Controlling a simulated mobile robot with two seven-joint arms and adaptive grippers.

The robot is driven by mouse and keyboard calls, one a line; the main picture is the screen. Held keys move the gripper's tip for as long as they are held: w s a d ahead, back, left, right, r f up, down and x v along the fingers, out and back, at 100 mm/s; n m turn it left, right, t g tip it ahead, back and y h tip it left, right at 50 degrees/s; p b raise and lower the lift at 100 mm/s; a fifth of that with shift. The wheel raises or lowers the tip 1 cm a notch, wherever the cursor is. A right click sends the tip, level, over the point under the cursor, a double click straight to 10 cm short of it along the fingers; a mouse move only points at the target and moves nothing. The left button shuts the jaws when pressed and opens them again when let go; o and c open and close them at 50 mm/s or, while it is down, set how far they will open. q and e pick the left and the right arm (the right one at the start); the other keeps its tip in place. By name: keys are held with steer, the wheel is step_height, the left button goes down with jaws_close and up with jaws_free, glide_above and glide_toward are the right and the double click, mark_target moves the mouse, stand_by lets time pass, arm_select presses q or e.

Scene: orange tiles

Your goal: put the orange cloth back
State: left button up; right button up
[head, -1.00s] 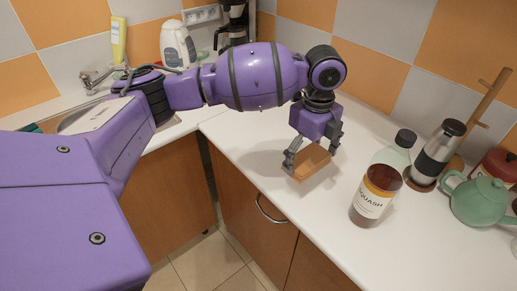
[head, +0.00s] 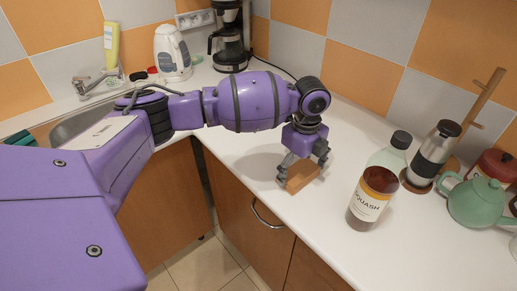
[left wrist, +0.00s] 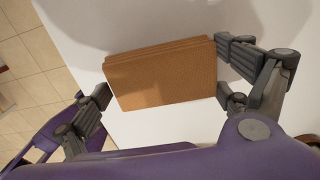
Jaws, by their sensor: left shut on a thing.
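The orange cloth (head: 302,177) is a folded, brown-orange block with layered edges. In the head view it is at the white worktop's front edge area, above the cabinet door. My left gripper (head: 303,172) points down and is shut on it, one finger at each end. In the left wrist view the cloth (left wrist: 162,76) lies between the fingers of my left gripper (left wrist: 165,98), over the white worktop. I cannot tell whether its underside touches the worktop. My right gripper is in no view.
The worktop (head: 250,150) behind my gripper is clear.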

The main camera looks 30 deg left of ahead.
mark_target(299, 171)
arm_select(q)
steer(key=o, duration=0.8)
steer(key=shift+f, duration=0.1)
step_height(299, 171, up, 12)
steer(key=shift+r, duration=0.25)
